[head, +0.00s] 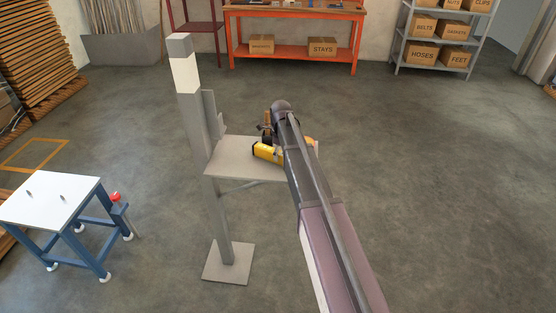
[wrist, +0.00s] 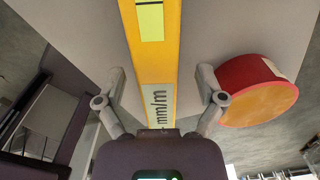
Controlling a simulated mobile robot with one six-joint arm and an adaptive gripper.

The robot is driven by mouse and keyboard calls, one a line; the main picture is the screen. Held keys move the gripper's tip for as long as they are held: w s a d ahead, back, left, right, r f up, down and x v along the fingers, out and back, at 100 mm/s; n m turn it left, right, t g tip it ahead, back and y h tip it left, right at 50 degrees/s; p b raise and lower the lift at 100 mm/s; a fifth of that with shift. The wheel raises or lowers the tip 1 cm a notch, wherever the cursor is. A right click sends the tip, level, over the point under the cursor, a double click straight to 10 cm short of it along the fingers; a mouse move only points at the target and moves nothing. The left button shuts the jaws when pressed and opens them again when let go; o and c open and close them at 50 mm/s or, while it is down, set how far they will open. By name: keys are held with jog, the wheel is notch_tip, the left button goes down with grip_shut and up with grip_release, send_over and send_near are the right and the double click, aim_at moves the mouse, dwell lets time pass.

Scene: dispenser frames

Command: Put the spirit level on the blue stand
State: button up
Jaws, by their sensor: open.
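The yellow spirit level (head: 267,151) lies on the grey shelf (head: 228,160) of a post, partly hidden behind my arm. In the wrist view the level (wrist: 158,60) runs lengthwise away from me, with a pale vial window and an "mm/m" label. My gripper (wrist: 163,78) is open, with one finger on each side of the level and visible gaps between. Whether the fingers reach down beside it is unclear.
A red and orange round object (wrist: 255,90) sits close to the right finger in the wrist view. The grey post (head: 190,100) rises at the shelf's left. Open floor lies between post and stand. An orange workbench (head: 295,52) and carton rack are at the back.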

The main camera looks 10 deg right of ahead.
aim_at(281, 152)
dwell(0.4)
grip_shut()
jog(key=shift+r, duration=0.1)
notch_tip(281, 152, up, 3)
jog(key=p, duration=0.3)
jog(key=shift+r, duration=0.15)
jog(key=s+d+r+p, duration=0.1)
jog(key=s+p, duration=0.1)
jog(key=s, duration=1.4)
jog(key=shift+r, duration=0.25)
